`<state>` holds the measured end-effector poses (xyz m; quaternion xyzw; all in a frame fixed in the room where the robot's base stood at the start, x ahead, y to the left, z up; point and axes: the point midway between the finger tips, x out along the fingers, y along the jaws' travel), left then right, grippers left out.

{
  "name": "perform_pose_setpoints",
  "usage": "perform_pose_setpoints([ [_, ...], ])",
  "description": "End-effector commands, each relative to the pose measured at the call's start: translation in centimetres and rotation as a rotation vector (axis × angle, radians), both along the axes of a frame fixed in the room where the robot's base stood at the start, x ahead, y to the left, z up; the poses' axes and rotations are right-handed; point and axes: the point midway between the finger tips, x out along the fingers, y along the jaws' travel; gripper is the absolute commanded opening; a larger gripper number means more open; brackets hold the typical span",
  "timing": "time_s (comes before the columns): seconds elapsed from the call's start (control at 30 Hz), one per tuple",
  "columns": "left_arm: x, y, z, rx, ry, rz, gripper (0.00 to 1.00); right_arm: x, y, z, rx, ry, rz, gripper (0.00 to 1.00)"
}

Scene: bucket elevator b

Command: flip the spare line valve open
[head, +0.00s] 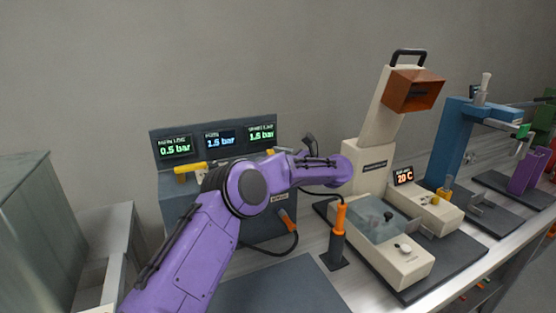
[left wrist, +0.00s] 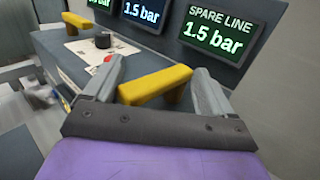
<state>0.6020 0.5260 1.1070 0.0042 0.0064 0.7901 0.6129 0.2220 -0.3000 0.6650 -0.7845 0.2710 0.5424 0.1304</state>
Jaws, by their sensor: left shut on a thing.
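The spare line valve's yellow lever (left wrist: 153,86) shows in the left wrist view below the display (left wrist: 222,33) reading SPARE LINE 1.5 bar. My left gripper (left wrist: 158,72) has one grey finger at each end of the lever and is shut on it. In the head view my purple left arm reaches across the dark valve box (head: 180,205) and hides most of this lever and the fingers. My right gripper is not in view.
Another yellow lever (head: 190,168) sits at the box's left end, under the MAIN LINE display (head: 175,148) reading 0.5 bar. A black knob (left wrist: 103,40) lies between the levers. An orange-handled tool (head: 339,222) and a beige machine (head: 375,225) stand to the right.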

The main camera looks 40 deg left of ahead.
Motion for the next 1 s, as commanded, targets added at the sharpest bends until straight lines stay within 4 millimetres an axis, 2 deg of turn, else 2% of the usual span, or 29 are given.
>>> perform_pose_setpoints([
  [0.13,-0.2,0.1,0.3,0.003,-0.020,0.010,0.30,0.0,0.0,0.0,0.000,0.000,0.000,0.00],
  [0.17,-0.2,0.1,0.3,0.003,-0.021,0.010,0.88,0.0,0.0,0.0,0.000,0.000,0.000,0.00],
  [0.2,-0.1,0.1,0.3,0.003,-0.021,0.010,1.00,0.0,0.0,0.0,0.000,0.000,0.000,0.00],
  [0.53,0.2,-0.6,0.0,0.003,-0.014,0.003,1.00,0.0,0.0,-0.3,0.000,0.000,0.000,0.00],
  [0.83,2.1,-7.1,-0.3,0.005,-0.017,0.001,1.00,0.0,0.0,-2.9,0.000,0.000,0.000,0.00],
  [1.0,2.7,-9.5,0.0,0.003,-0.017,0.005,1.00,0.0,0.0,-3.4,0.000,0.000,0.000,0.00],
])
